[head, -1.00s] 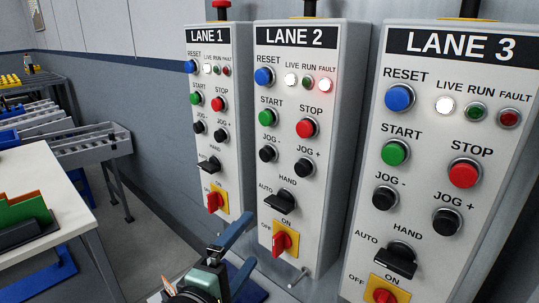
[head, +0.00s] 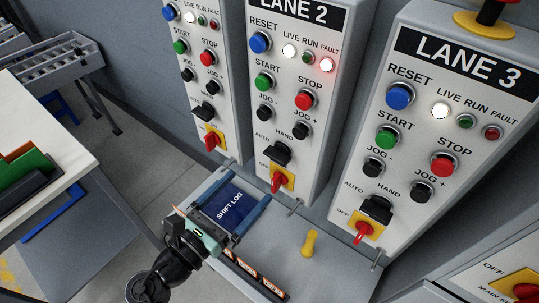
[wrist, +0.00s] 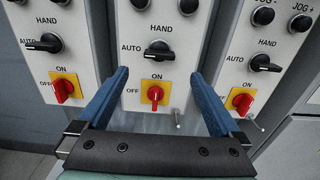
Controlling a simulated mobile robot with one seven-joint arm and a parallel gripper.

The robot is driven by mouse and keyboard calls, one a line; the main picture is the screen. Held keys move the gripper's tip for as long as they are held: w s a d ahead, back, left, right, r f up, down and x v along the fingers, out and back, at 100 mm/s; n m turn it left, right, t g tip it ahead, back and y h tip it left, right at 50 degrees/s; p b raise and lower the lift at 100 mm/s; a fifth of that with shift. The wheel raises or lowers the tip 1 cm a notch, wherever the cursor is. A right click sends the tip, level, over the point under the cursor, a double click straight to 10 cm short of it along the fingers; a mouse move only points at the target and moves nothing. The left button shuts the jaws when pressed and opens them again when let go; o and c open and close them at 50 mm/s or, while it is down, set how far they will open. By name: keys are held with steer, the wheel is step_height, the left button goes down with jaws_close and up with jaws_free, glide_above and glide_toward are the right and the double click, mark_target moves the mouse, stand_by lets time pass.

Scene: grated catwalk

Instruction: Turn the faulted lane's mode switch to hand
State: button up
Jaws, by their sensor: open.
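The lane 2 panel (head: 314,100) has its fault light (head: 327,65) glowing bright with a reddish rim. Its mode switch (head: 277,152) is a black knob below the jog buttons, between AUTO and HAND labels. In the wrist view this black switch (wrist: 158,48) has its handle pointing left toward AUTO. Below it is a red isolator knob (wrist: 155,95) on a yellow plate, upright toward ON. My gripper (wrist: 158,73) has its blue fingers spread wide and empty, short of the panel and below the mode switch. The head view shows it over the shelf in front of lane 2.
The lane 1 panel (head: 208,90) and lane 3 panel (head: 445,115) stand close on either side, with similar knobs. A blue shift log (head: 230,204) and a yellow-handled item (head: 310,243) lie on the grey shelf. A table (head: 45,165) stands at left.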

mark_target(273, 160)
steer(key=p+x, duration=0.1)
steer(key=x, duration=0.8)
steer(key=c, duration=1.3)
